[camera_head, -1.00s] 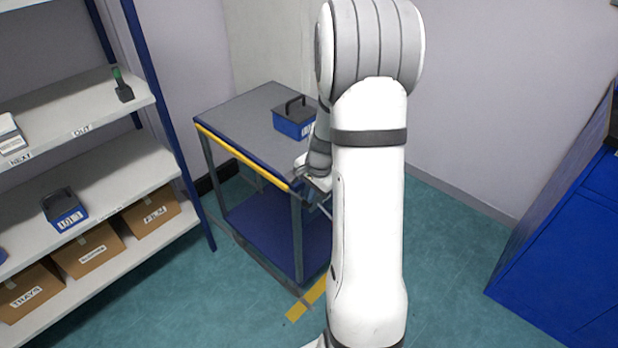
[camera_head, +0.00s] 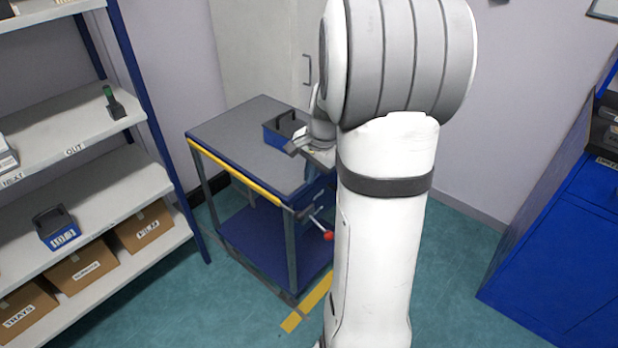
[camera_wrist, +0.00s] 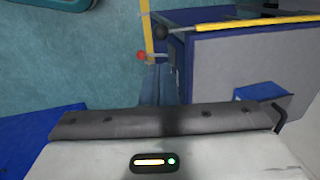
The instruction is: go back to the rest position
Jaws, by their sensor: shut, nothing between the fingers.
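My gripper (camera_head: 300,146) shows partly in the head view, beside the large white and grey links of my arm. It appears in front of the blue box on the cart, over the right part of the cart top.
A grey-topped cart (camera_head: 235,140) with a yellow front edge carries a blue box (camera_head: 277,132). A red-knobbed lever (camera_head: 328,236) sticks out at its right side. Shelves (camera_head: 90,190) with boxes stand left; a blue cabinet (camera_head: 560,250) stands right. Floor between is clear.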

